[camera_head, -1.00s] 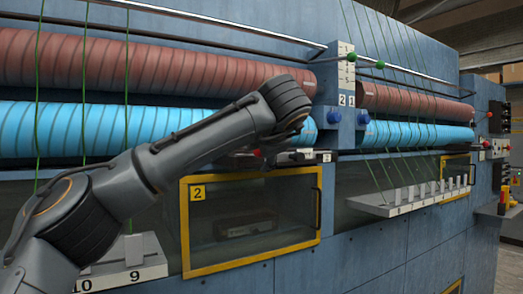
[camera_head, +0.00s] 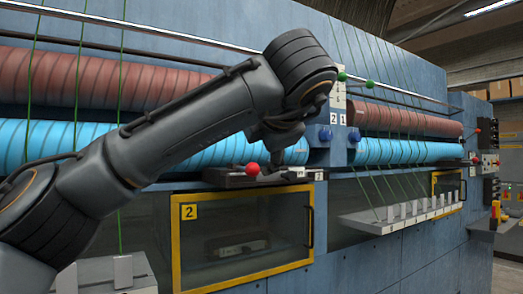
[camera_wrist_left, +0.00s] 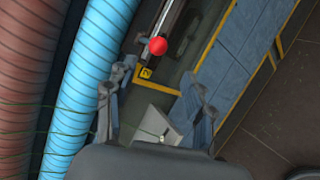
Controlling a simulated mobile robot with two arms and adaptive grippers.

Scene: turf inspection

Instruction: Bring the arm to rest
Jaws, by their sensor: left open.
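My left arm (camera_head: 190,115) comes in from the left in the head view and reaches up across the front of the blue machine. Its wrist is at the upper middle, and the gripper there is mostly hidden behind the wrist. In the left wrist view my left gripper (camera_wrist_left: 153,108) is open, with its two fingers wide apart and nothing held between them. A red ball knob (camera_wrist_left: 158,46) shows beyond the fingertips, apart from them. The same red knob (camera_head: 253,169) is below the wrist in the head view. My right gripper is not in view.
The machine carries brown-red rollers (camera_head: 100,82) above blue rollers (camera_head: 215,150), with green yarns across them. A yellow-framed window (camera_head: 176,245) marked 2 is below. A ledge with white tabs (camera_head: 380,226) juts out at the right. Open floor (camera_wrist_left: 275,125) shows in the wrist view.

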